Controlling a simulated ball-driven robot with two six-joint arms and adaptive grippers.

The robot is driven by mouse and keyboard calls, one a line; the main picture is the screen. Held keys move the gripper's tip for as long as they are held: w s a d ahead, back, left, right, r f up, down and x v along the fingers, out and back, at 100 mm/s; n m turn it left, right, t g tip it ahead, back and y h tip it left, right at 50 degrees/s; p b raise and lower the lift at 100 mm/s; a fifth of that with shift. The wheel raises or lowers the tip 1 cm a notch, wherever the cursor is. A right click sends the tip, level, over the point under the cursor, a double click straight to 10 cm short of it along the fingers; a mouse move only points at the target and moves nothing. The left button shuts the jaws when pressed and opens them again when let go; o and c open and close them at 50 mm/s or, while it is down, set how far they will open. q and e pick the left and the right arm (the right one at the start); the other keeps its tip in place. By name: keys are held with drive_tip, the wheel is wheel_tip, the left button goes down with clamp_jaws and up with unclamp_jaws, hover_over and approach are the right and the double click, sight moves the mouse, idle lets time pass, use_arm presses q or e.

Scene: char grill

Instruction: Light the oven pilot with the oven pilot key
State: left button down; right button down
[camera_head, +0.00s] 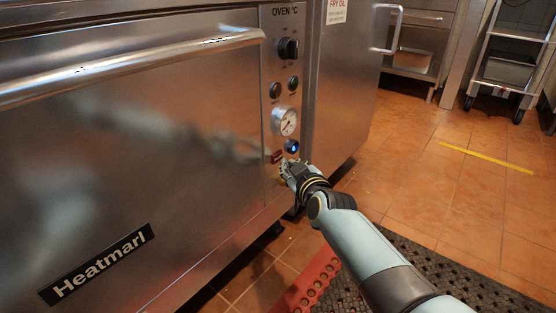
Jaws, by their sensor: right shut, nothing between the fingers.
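The oven (170,130) is a large steel front on the left, with a narrow control panel (270,60) marked "OVEN °C" at its right side. Low on the panel, a dark round button or light (292,147) glows blue. A small red part (277,156) sits just left of and below it; I cannot tell whether it is the oven pilot key. My right gripper (285,170) is shut and empty at the bottom of the panel, just below these parts. Whether it touches the panel is unclear. My left gripper is not in view.
Above on the panel are a round gauge (285,121), two small knobs and a large black knob (288,48). The oven door handle (130,64) sticks out at upper left. A red-edged mat (316,284) lies below my arm.

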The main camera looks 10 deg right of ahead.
drive_tip(key=shift+s, duration=0.1)
drive_tip(key=shift+s+d+b, duration=0.4)
drive_tip(key=shift+s+d, duration=0.4)
drive_tip(key=shift+s, duration=0.2)
drive_tip(key=shift+s+d+b, duration=0.35)
drive_tip(key=shift+s+d, duration=0.45)
drive_tip(key=shift+s, duration=0.15)
